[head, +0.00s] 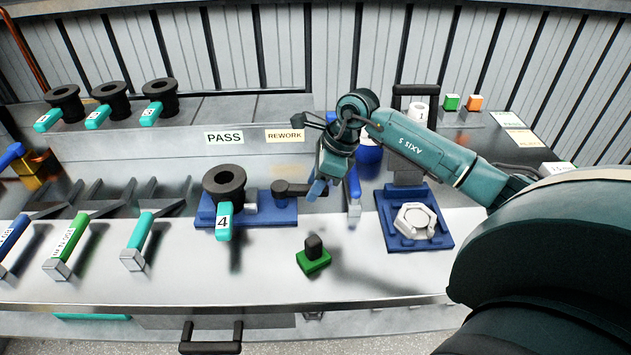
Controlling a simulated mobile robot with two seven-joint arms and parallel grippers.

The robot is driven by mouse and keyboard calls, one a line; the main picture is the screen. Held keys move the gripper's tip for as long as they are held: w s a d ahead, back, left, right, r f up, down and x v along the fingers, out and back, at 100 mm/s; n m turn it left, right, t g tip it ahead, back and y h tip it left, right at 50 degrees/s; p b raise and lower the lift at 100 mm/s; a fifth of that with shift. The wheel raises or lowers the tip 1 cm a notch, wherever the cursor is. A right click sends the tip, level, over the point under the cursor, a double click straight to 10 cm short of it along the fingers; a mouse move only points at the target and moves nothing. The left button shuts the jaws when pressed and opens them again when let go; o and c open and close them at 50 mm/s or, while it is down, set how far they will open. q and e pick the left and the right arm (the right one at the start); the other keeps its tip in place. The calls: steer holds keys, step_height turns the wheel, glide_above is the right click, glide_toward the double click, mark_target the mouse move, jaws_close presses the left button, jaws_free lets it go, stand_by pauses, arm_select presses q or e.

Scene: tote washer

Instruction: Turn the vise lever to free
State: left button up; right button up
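The vise has a blue base (265,214) on the steel bench, left of centre. A black ring-shaped part (224,184) with a teal tag marked 4 sits at its left side. A dark lever (292,188) with a round hub lies at the vise's right side and points right. My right gripper (318,189) reaches down from the right with blue fingertips at the lever's right end. The fingers overlap the lever end, so I cannot tell whether they grip it or are only beside it. My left gripper is not in view.
A green block with a black knob (313,259) stands in front of the vise. A blue fixture (436,238) with a light hexagonal part is at right. Several tagged handles (139,236) stand at left. PASS and REWORK labels (224,138) mark the ledge behind.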

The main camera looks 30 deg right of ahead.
jaws_close()
stand_by(0.5)
